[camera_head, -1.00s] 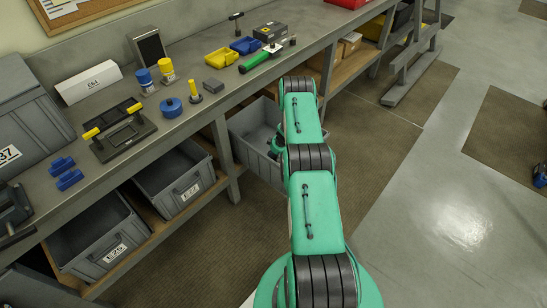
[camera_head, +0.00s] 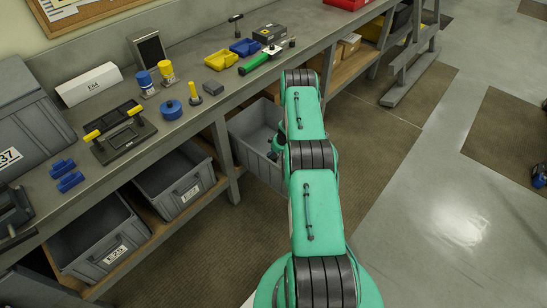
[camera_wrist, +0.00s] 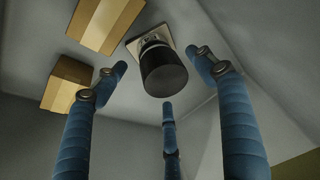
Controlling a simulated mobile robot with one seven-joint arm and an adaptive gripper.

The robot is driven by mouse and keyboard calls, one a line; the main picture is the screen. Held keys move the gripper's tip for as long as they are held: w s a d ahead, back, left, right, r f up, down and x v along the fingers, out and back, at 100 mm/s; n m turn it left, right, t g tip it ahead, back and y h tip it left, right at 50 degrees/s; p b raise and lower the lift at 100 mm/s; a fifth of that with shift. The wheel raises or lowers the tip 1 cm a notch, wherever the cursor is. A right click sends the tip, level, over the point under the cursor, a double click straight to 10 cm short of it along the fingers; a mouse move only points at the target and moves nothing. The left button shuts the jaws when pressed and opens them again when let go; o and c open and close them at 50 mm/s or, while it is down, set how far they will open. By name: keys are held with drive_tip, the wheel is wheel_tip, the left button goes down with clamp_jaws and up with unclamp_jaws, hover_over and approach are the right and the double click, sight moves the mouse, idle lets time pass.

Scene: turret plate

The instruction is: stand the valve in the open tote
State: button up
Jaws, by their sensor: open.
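The open grey tote (camera_head: 239,130) sits low, under the front edge of the bench, left of my arm. The wrist view looks into a grey bin (camera_wrist: 225,125). In it is a black cylinder with a metal neck on a pale square plate, which appears to be the valve (camera_wrist: 165,75). It seems to stand upright on its plate. My gripper (camera_wrist: 162,77) has three blue fingers, spread open around and above the black top, with visible gaps. In the head view my arm mostly hides the gripper, and the valve cannot be seen.
Two cardboard boxes, one at the top (camera_wrist: 106,22) and one at the left (camera_wrist: 67,83), lie near the valve. The bench (camera_head: 215,105) above holds a green-handled tool (camera_head: 258,62), a blue disc (camera_head: 171,109) and trays. Open floor lies to the right.

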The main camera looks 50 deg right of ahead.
drive_tip(key=p+v, duration=0.2)
drive_tip(key=v, duration=0.6)
drive_tip(key=shift+r, duration=0.3)
idle(0.6)
